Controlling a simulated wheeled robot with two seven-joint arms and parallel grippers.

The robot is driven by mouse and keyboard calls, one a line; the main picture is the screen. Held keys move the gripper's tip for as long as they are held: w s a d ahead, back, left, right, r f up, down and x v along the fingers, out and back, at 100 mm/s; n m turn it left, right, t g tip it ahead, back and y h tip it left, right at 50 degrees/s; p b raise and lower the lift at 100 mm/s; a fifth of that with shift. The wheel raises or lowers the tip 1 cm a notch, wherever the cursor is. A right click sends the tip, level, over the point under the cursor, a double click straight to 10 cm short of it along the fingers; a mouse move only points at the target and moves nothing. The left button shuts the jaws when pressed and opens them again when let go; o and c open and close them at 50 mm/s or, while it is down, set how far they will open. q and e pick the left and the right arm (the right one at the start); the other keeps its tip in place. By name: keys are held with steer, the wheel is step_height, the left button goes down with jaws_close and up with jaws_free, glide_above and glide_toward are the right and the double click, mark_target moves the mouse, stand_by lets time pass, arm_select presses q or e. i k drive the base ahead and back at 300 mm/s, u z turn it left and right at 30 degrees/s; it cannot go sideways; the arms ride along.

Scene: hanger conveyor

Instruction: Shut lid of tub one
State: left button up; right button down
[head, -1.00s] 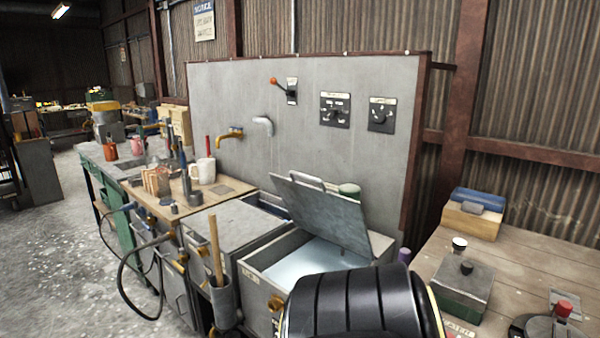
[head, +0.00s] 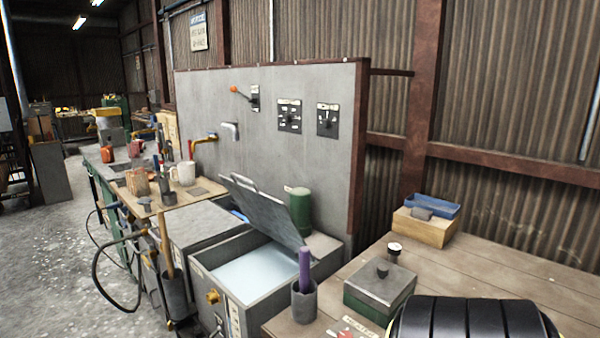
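An open tub (head: 233,307) of pale liquid stands at the lower middle, with a yellow knob and a label on its front. I cannot read whether it is tub one. Its grey metal lid (head: 262,212) is raised and tilted back, with a handle near its upper edge. A second tub (head: 200,232) to its left has a grey cover over most of its top. A black ribbed rounded part at the lower right looks like part of my own arm. Neither gripper shows.
A grey panel (head: 300,170) with switches and taps stands behind the tubs. A wooden bench (head: 470,262) at right holds a green box (head: 380,287) and a blue tray (head: 433,205). A cup with a purple-handled tool (head: 304,300) stands close to the open tub's right side.

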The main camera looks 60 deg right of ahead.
mark_target(271, 216)
steer(key=z, duration=0.75)
steer(key=i, duration=0.45)
